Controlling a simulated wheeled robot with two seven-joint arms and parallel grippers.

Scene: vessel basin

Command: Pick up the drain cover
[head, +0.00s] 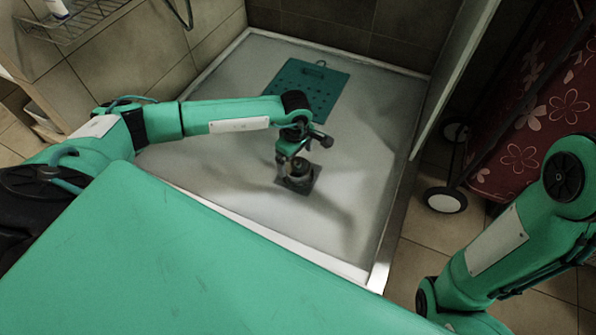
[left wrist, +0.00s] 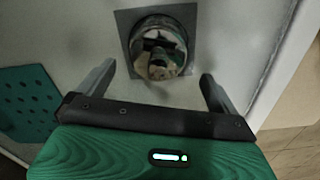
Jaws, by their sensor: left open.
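The drain cover (head: 299,171) is a shiny round domed cap in the middle of a dark square plate (head: 309,186), set in the white shower tray. In the left wrist view, the drain cover (left wrist: 160,50) shows whole near the top centre, with the square plate (left wrist: 122,18) around it. My left gripper (head: 289,156) is just above the drain cover in the head view. In the left wrist view, its two fingers (left wrist: 157,77) are wide apart, one toward each side of the cap, with nothing between them. My right gripper is out of view; only part of my right arm shows.
A green perforated mat (head: 306,88) lies on the shower tray (head: 215,92) behind the drain. A glass panel edge (head: 455,75) stands along the right side. A red flowered trolley (head: 535,120) is beyond it. A wire shelf (head: 75,22) is at upper left.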

